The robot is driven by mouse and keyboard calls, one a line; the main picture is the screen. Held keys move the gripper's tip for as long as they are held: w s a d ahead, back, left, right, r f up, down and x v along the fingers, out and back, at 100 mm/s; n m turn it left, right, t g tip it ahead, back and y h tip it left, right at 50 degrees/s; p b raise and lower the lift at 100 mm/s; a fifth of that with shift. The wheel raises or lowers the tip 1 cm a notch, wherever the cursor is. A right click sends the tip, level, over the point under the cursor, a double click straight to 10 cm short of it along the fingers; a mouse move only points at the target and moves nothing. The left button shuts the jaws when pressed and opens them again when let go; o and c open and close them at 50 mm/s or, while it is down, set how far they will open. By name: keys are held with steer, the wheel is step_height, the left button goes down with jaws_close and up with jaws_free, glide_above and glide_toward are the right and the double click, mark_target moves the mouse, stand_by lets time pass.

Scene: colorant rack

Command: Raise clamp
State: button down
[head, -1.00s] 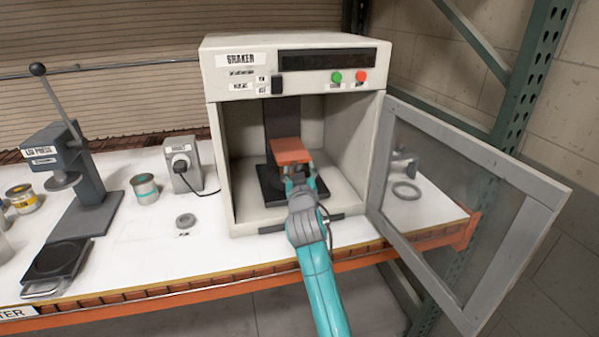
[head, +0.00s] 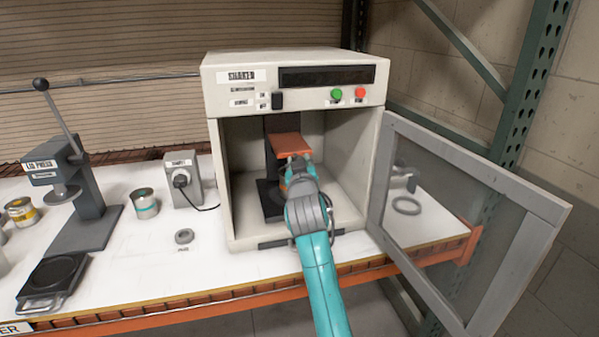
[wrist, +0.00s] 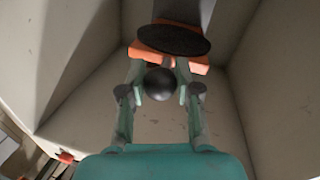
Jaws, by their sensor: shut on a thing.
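The orange clamp (head: 291,145) is a flat plate on a dark upright column (head: 270,145) inside the shaker (head: 222,95). In the wrist view the clamp (wrist: 197,67) shows its underside with a round black pad (wrist: 172,40). A black ball knob (wrist: 159,84) sits in front of the clamp. My gripper (wrist: 160,86) is shut on the knob, one finger on each side. In the head view my gripper (head: 298,172) reaches into the chamber just under and in front of the clamp. A dark base plate (head: 268,198) lies below, partly hidden by my arm.
The shaker door (head: 455,215) stands open to the right. The chamber walls are close on both sides of my arm.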

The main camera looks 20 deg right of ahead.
steer(key=shift+r, duration=0.5)
steer(key=c, duration=0.9)
jaws_free()
steer(key=shift+o, duration=0.5)
steer(key=shift+f, duration=0.2)
steer(key=s+a, duration=0.2)
steer(key=s, duration=1)
steer(key=shift+a, duration=0.2)
steer(key=shift+f, duration=0.15)
